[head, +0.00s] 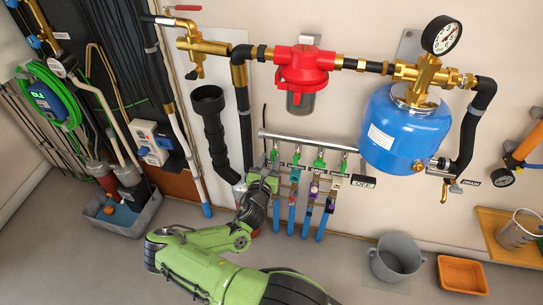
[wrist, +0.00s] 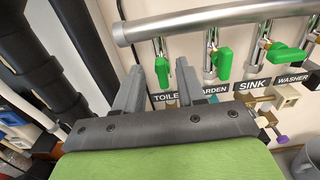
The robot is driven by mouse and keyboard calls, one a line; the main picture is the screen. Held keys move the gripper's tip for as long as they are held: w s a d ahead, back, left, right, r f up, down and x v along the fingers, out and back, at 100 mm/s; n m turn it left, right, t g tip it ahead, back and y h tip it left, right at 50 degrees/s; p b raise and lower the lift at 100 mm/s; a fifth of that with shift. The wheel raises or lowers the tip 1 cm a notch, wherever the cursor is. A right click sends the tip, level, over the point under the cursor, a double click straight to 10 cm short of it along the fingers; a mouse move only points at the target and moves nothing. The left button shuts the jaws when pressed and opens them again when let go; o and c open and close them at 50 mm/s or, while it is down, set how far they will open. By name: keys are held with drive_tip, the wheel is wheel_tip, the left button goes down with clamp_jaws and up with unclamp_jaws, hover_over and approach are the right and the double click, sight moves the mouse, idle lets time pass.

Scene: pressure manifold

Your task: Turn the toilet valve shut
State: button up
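The toilet valve's green handle (wrist: 161,73) hangs downward under the left end of the chrome manifold pipe. Its label (wrist: 165,97) is partly covered by my gripper. In the wrist view, my gripper (wrist: 159,80) is open, with one finger on each side of the handle. Contact with the handle cannot be told. In the head view, my gripper (head: 264,178) is at the left end of the manifold (head: 305,142), partly hiding the toilet valve (head: 275,154).
To the right of the toilet valve are the garden valve (wrist: 224,63), sink valve (wrist: 285,53) and washer valve (head: 342,166), all with green handles. A black drain pipe (head: 214,130) stands to the left. A blue tank (head: 400,130) hangs at the right; a grey bucket (head: 398,262) stands below.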

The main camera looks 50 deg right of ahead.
sight(272, 155)
drive_tip(key=x, duration=0.4)
clamp_jaws()
